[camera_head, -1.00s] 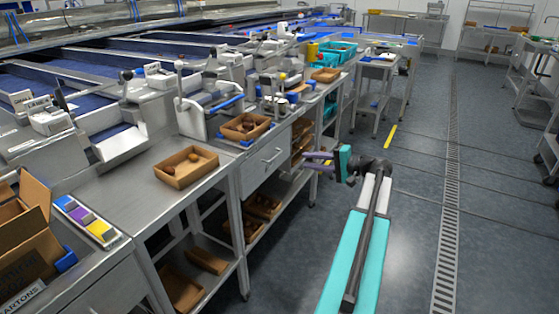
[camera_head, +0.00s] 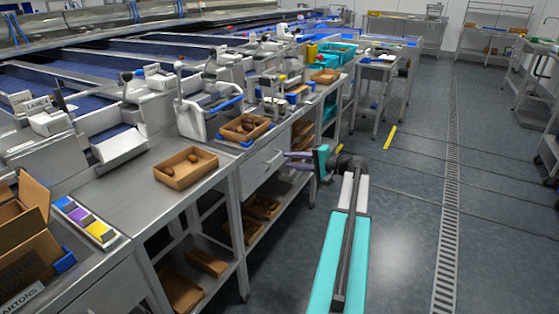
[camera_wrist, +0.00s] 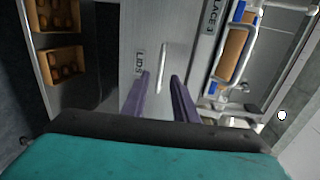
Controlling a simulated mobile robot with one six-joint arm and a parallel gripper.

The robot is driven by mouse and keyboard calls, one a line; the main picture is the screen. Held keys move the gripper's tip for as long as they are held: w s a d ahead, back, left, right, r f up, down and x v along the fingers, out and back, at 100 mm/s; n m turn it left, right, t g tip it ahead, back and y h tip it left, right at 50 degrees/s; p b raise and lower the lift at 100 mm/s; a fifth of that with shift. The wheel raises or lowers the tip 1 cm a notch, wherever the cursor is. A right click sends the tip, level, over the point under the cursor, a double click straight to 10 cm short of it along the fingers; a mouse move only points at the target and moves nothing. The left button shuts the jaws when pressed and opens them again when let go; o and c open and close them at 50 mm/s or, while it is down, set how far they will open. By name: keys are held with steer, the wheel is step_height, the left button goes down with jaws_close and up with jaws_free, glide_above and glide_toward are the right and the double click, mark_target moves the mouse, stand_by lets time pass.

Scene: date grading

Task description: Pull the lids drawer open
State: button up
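The lids drawer (camera_head: 256,176) is a grey metal front under the middle bench, with a light bar handle (camera_head: 271,158). In the wrist view the drawer front (camera_wrist: 128,35) carries a label reading LIDS, and its handle (camera_wrist: 162,68) lies just beyond the fingertips. The drawer looks shut. My gripper (camera_head: 289,160) points left at the drawer front, with its purple fingers close to the handle. In the wrist view my gripper (camera_wrist: 160,80) is open, with a gap between the fingers and the handle ahead of that gap. I see no contact with the handle.
An open carton of dates (camera_head: 245,128) stands on the bench above the drawer. Another carton (camera_head: 186,168) stands on the nearer bench. Cartons (camera_head: 262,206) sit on the shelf below. The aisle floor (camera_head: 400,240) to the right is clear.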

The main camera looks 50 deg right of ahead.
steer(key=x, duration=0.6)
steer(key=shift+w, duration=0.1)
jaws_close()
stand_by(1.4)
